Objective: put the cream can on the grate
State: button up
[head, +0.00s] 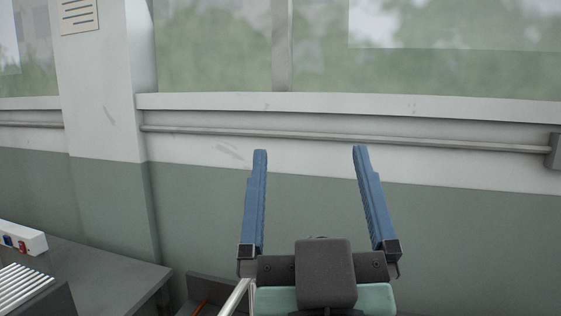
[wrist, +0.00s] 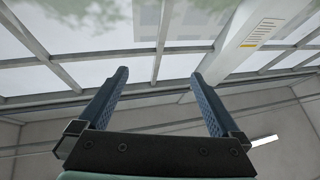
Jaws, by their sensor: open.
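My gripper (head: 311,152) is raised in front of the wall in the head view, its two blue fingers wide apart with nothing between them. The wrist view also shows the gripper (wrist: 159,77) open and empty, facing the windows. A rack of pale parallel bars (head: 22,288), which may be the grate, is cut off at the lower left of the head view. My gripper is well to the right of it. No cream can shows in either view.
A grey table (head: 118,277) with a white switch box (head: 22,238) stands at the lower left. A dark bin (head: 208,292) is partly visible beside it. A pipe (head: 340,139) runs along the wall under the windows. The space around the fingers looks clear.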

jog(key=s+a+r+t, duration=0.2)
jog(key=s+r, duration=0.3)
jog(key=r, duration=0.4)
jog(key=shift+s+a+r+m+t, duration=0.25)
jog(key=shift+a+m+t, duration=0.1)
jog(key=shift+t, duration=0.15)
